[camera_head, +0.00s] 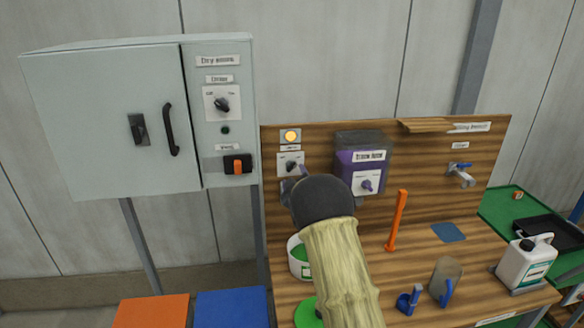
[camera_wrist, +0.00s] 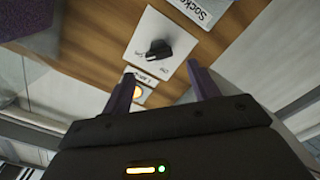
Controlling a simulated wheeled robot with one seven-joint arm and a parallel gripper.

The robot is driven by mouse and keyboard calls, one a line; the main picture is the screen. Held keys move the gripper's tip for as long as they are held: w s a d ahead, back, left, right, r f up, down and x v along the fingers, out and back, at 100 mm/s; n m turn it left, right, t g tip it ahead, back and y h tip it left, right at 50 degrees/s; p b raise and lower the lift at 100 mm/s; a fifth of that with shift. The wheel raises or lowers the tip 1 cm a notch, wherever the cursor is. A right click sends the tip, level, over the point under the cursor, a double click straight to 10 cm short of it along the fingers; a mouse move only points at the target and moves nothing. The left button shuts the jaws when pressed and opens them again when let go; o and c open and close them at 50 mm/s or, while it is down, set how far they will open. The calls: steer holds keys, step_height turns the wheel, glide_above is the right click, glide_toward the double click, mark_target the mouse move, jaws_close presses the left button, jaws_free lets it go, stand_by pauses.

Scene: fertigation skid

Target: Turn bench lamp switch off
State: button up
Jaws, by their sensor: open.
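The bench lamp switch is a black rotary knob (camera_head: 290,166) on a small white plate on the wooden backboard, beneath a lit yellow lamp (camera_head: 290,136). In the wrist view the picture is turned over: the knob (camera_wrist: 158,49) sits beyond the gap between my fingers, with the lit lamp (camera_wrist: 137,92) partly hidden near my left-hand finger. My gripper (camera_wrist: 161,70) is open and empty, its two purple fingers apart and pointing toward the plate. I see no contact with the knob. In the head view my dark wrist hides most of the gripper.
A purple bin (camera_head: 352,172) with its own dial is mounted just right of the switch. A grey cabinet (camera_head: 110,130) stands at left. A "Socket" label (camera_wrist: 198,10) is beside the plate.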

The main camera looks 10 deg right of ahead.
mark_target(291, 168)
steer(key=shift+w+p, duration=0.9)
steer(key=shift+w, duration=1.6)
steer(key=c, duration=1)
